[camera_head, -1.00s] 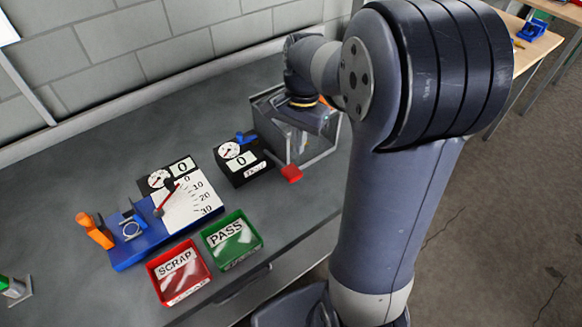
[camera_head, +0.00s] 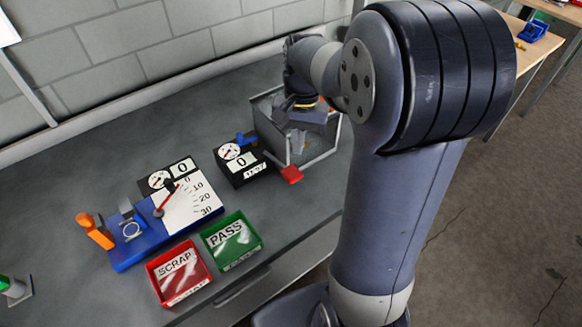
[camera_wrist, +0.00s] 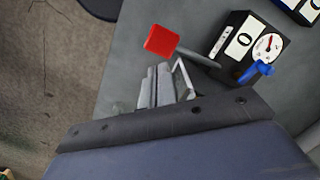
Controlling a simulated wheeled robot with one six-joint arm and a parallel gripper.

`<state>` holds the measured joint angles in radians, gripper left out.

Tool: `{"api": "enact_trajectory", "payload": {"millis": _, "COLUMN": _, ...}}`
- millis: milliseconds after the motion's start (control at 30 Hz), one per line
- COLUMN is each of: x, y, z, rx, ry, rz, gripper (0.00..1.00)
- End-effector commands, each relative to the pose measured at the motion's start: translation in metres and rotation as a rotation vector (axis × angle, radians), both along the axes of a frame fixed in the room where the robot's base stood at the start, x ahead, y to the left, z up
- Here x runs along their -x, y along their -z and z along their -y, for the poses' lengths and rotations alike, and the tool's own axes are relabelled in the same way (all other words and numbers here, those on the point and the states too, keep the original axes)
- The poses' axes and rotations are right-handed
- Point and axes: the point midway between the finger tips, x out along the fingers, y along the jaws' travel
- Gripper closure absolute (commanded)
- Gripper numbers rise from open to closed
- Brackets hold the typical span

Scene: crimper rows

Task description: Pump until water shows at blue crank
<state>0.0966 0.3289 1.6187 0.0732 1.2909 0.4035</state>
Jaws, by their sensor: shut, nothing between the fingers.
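A black gauge box (camera_head: 242,161) carries a white dial, a panel reading 0 and a small blue crank (camera_head: 246,138). Beside it stands a clear-walled, grey-framed tank (camera_head: 318,160), with a red-ended lever (camera_head: 291,174) at its near side. My gripper (camera_head: 298,142) is at the tank, pointing down, shut and empty. In the wrist view my shut gripper (camera_wrist: 156,88) is just below the red lever end (camera_wrist: 161,40), seemingly apart from it. The blue crank (camera_wrist: 256,72) shows at right there. I cannot make out water at the crank.
A blue fixture (camera_head: 140,250) with an orange clamp and a scale board stands left. A red SCRAP tray (camera_head: 155,273) and a green PASS tray (camera_head: 258,247) lie near the bench's front edge. The back of the grey bench (camera_head: 100,160) is clear.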

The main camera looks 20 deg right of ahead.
Motion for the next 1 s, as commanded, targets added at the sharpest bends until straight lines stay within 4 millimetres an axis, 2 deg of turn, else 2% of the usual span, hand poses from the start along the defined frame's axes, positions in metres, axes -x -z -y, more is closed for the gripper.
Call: {"api": "enact_trajectory", "payload": {"millis": 1000, "x": 0.003, "y": -0.016, "z": -0.014, "rx": -0.137, "ry": -1.702, "rz": 0.148, "gripper": 1.0}}
